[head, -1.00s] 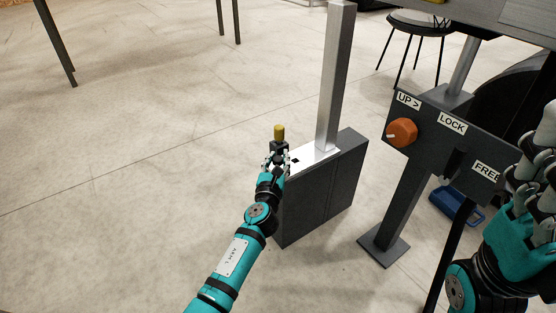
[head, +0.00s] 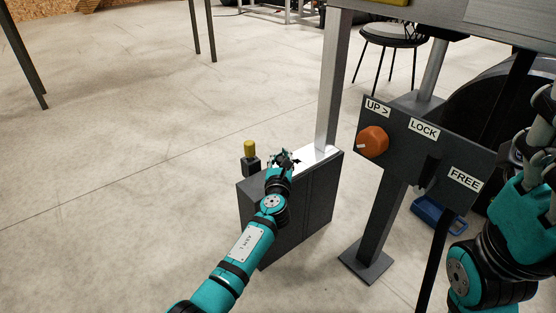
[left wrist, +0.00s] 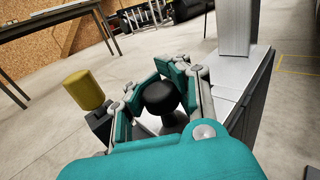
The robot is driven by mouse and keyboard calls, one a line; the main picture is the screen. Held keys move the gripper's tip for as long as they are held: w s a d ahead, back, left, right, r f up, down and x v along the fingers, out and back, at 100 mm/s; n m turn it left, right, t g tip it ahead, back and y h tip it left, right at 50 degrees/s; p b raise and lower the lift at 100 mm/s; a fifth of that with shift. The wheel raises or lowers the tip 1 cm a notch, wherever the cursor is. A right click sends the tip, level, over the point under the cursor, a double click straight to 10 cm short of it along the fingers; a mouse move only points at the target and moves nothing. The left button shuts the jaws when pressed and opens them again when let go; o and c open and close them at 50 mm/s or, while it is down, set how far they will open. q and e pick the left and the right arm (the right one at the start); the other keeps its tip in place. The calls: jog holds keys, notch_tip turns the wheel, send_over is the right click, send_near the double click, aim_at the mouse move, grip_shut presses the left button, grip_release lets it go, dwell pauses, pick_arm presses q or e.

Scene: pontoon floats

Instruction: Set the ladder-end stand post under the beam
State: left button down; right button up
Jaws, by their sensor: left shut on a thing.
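A square silver post (head: 333,80) stands upright on the pale metal top (head: 318,155) of a dark box-shaped stand (head: 300,210). The post's upper end meets the edge of the grey beam (head: 460,22) in the head view; I cannot tell whether they touch. My left gripper (head: 283,158) is at the near left part of the stand top. In the left wrist view its fingers are closed around a round black knob (left wrist: 160,97).
A yellow-capped dark block (head: 250,158) is left of my left gripper. A grey panel (head: 425,150) marked UP, LOCK and FREE carries an orange knob (head: 372,142). A stool (head: 392,38) and a blue tray (head: 437,214) are behind.

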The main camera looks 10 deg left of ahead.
pick_arm(q)
jog(key=shift+s+d+f+h, duration=0.1)
jog(key=shift+d+f+h, duration=0.1)
jog(key=shift+d, duration=0.25)
jog(key=shift+s+d+f+h, duration=0.1)
jog(key=shift+d+h, duration=0.1)
jog(key=shift+d, duration=0.25)
jog(key=c, duration=1)
grip_release()
jog(key=shift+d+r, duration=0.1)
jog(key=shift+d, duration=0.1)
jog(key=shift+a, duration=0.1)
jog(key=shift+w+a+r, duration=0.1)
jog(key=shift+a+r, duration=0.05)
jog(key=shift+a, duration=0.1)
jog(key=s, duration=0.4)
jog(key=s+d, duration=0.1)
jog(key=s, duration=0.7)
jog(key=shift+d, duration=0.25)
